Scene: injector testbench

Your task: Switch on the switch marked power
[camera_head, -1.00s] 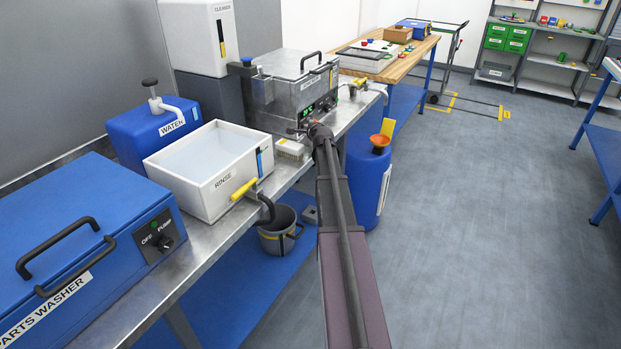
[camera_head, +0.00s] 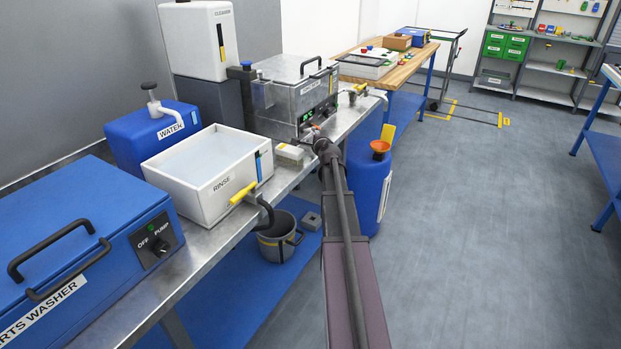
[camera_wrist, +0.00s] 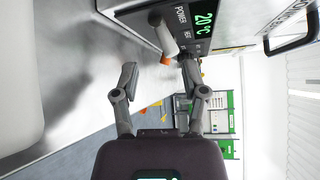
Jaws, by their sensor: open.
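The metal bench unit (camera_head: 286,92) with a black handle stands on the steel bench. Its dark front panel (camera_wrist: 203,32) shows sideways in the wrist view, with a green 20°C display and the labels POWER and HEAT. A pale cylinder with an orange end (camera_wrist: 165,38) stands out near the POWER label. I cannot tell whether it is the switch; no switch position is readable. My gripper (camera_wrist: 158,72) is open and empty, its two fingers spread below the panel in the wrist view. In the head view my arm's end is just in front of the panel, and the fingers are hard to make out.
A white rinse tank (camera_head: 210,178), a blue water container (camera_head: 150,132) and a blue parts washer (camera_head: 88,248) stand along the bench. A small pale block (camera_head: 289,155) lies near my arm's end. A blue drum (camera_head: 368,190) with an orange funnel stands right.

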